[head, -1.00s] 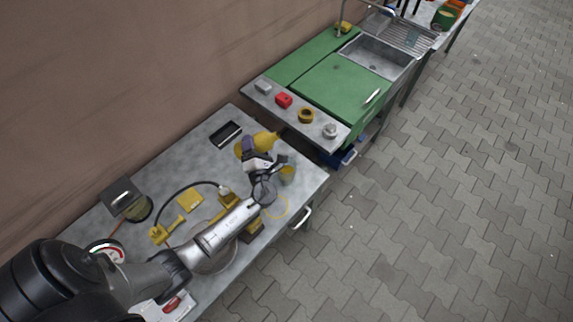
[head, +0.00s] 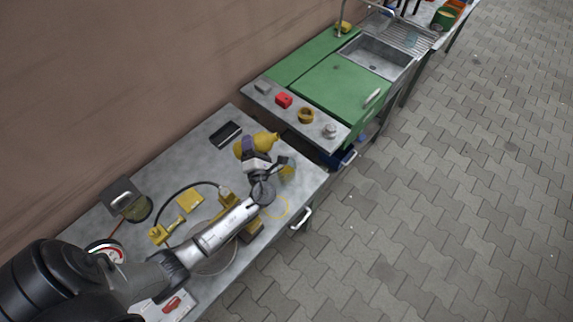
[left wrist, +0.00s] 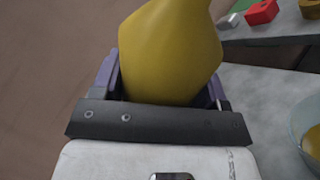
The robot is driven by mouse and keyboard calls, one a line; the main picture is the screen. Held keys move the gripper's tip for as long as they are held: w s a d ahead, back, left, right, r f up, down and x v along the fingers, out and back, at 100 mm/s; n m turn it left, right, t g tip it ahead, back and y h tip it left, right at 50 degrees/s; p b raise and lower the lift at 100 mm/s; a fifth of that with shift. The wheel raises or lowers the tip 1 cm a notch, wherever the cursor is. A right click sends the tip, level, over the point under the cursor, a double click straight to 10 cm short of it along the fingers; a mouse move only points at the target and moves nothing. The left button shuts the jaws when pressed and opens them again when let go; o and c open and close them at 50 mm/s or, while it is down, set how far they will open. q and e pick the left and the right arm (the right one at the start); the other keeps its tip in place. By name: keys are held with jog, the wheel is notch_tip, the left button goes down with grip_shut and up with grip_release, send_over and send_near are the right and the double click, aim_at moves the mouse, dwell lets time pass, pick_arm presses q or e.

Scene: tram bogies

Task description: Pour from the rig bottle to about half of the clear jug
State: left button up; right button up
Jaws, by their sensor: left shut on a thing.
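The yellow rig bottle (head: 264,140) is in my left gripper (head: 249,146), which is shut on it, above the grey workbench. The bottle leans, its narrow end toward the right in the head view. In the left wrist view the bottle (left wrist: 172,50) fills the space between the fingers, and its top is cut off. The clear jug (head: 287,169) is beside the gripper, partly behind my wrist, with yellow showing in it. Its rim and some yellow contents also show at the right edge of the left wrist view (left wrist: 312,140). I see no stream. My right gripper is out of view.
A shelf with a red block (head: 284,100) and a yellow ring (head: 306,116) adjoins a green sink unit (head: 338,85).

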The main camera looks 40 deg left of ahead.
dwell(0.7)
pick_arm(q)
jog(key=shift+m, duration=0.5)
jog(key=shift+s+a+f+m, duration=0.1)
jog(key=shift+m, duration=0.3)
dwell(0.6)
jog(key=shift+m+t, duration=0.3)
jog(key=shift+t, duration=0.1)
dwell(0.3)
jog(key=shift+s+a+f, duration=0.1)
dwell(0.3)
jog(key=shift+r+m+p, duration=0.25)
jog(key=shift+m+p, duration=0.15)
jog(key=shift+m, duration=0.1)
jog(key=shift+w+d+r+p, duration=0.1)
jog(key=shift+w+d+p, duration=0.1)
jog(key=shift+p, duration=0.1)
dwell(0.4)
jog(key=shift+w+d+r+m+t+h+p, duration=0.1)
jog(key=shift+r+m+t+h+p, duration=0.15)
jog(key=shift+m+p, duration=0.35)
jog(key=shift+r+h+p, duration=0.1)
jog(key=shift+h+p, duration=0.15)
jog(key=shift+p, duration=0.05)
dwell(0.5)
